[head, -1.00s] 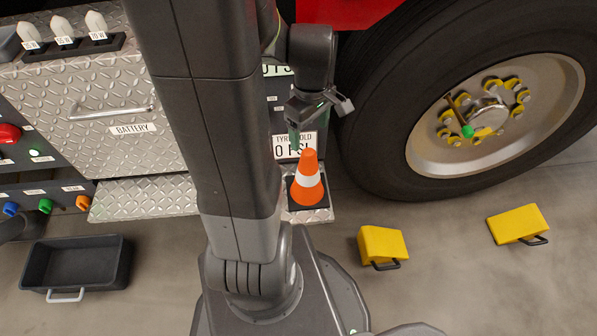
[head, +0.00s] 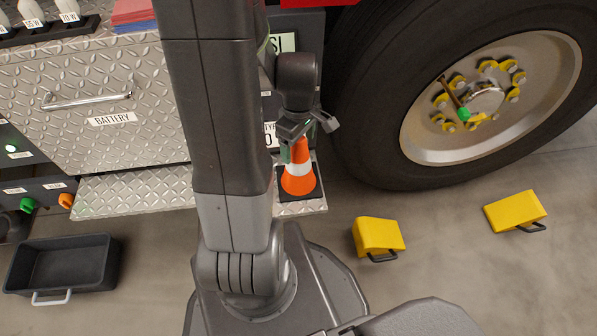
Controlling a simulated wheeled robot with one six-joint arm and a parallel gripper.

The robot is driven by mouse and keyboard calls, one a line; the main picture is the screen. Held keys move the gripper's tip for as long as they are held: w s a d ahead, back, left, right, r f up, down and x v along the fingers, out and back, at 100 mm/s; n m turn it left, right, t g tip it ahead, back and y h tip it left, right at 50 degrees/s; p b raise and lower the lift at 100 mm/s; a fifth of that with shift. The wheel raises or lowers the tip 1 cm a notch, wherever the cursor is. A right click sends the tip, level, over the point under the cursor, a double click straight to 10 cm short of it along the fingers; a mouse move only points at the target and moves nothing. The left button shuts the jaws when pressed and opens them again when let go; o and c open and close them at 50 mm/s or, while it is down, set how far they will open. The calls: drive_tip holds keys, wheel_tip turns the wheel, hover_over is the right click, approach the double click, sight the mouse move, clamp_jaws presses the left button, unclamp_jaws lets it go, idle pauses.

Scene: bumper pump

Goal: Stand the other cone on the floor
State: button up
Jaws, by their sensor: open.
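An orange cone (head: 298,182) with a white band and a dark square base stands upright on the diamond-plate step (head: 130,195), near the step's right end. My gripper (head: 297,146) is open and sits low over the cone's upper part. The jaws hide the cone's tip, and I cannot tell whether they touch it. No second cone shows in the head view. The bare concrete floor (head: 440,290) lies in front of the step and to the right.
Two yellow wheel chocks (head: 377,236) with dark handles lie on the floor at right, below the big tyre (head: 375,110). A black bin (head: 62,265) with a pale handle stands at left.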

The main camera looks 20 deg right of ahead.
wheel_tip(320, 180, down, 3)
drive_tip(key=shift+r+b, duration=0.1)
drive_tip(key=shift+b, duration=0.2)
drive_tip(key=shift+c, duration=0.5)
drive_tip(key=shift+w+r, duration=0.1)
clamp_jaws()
